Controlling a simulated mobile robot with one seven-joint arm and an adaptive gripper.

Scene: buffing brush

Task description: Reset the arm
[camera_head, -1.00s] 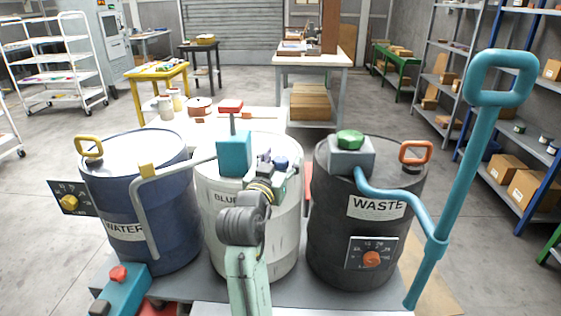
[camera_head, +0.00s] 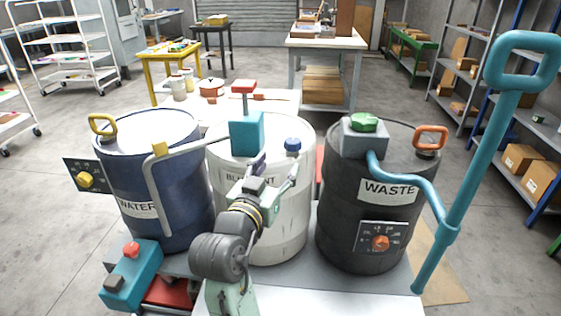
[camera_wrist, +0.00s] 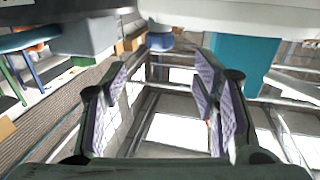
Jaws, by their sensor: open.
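My gripper (camera_head: 274,172) is open and empty, in front of the upper part of the white middle drum (camera_head: 270,225) in the head view. In the wrist view its two padded fingers (camera_wrist: 165,80) stand wide apart with nothing between them. A blue cap (camera_head: 292,144) sits on the drum's lid, behind and above the gripper; it also shows at the top of the wrist view (camera_wrist: 160,40), beyond the fingertips. A teal block (camera_head: 246,134) with a red top stands on the same lid. My forearm hides part of the drum's label.
A blue drum marked WATER (camera_head: 155,185) stands left, with a grey bent pipe (camera_head: 150,185) beside my arm. A black drum marked WASTE (camera_head: 350,225) stands right, with a tall teal handle (camera_head: 475,160). A teal control box (camera_head: 130,275) is at lower left.

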